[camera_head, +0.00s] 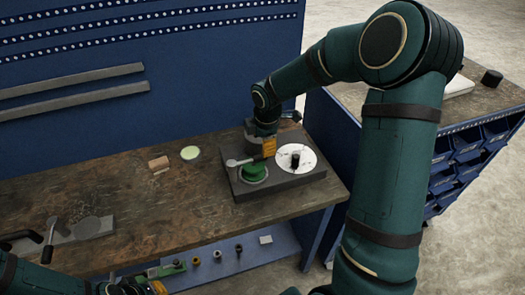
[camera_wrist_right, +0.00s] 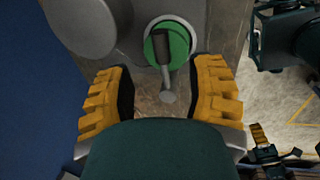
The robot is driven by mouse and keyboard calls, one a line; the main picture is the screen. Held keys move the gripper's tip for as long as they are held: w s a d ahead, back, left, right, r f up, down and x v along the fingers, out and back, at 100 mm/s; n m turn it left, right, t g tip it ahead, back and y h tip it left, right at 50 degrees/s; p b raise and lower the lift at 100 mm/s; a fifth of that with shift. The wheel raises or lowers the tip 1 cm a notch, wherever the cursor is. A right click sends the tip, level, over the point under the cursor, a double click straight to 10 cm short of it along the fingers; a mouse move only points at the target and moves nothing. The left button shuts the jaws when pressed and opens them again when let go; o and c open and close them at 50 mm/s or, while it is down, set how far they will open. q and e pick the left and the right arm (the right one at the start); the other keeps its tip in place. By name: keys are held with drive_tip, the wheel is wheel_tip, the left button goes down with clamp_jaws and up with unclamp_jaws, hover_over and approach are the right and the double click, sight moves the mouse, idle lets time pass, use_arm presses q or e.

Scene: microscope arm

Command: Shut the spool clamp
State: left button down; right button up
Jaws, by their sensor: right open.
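The spool clamp is on a grey base block (camera_head: 309,178) on the workbench. A green spool (camera_head: 254,171) sits there, and a grey lever with a round end (camera_head: 233,162) reaches out beside it. In the right wrist view the green disc (camera_wrist_right: 180,40) has a dark grip and a thin grey lever (camera_wrist_right: 166,80) across it. In the head view my right gripper (camera_head: 269,147) is just behind the spool. My left gripper (camera_head: 150,287) is low at the left; its fingers are unclear.
A white disc with a black knob (camera_head: 295,158) is on the same block. A wooden block (camera_head: 159,164) and a pale green round dish (camera_head: 190,153) lie on the bench to the left. A blue perforated panel (camera_head: 150,100) stands behind. The bench middle is mostly clear.

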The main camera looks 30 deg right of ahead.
drive_tip(key=shift+s+a+r, duration=0.1)
drive_tip(key=shift+s+r, duration=0.1)
drive_tip(key=shift+r, duration=0.85)
drive_tip(key=shift+s+r, duration=0.2)
drive_tip(key=shift+r, duration=0.8)
drive_tip(key=shift+f, duration=0.1)
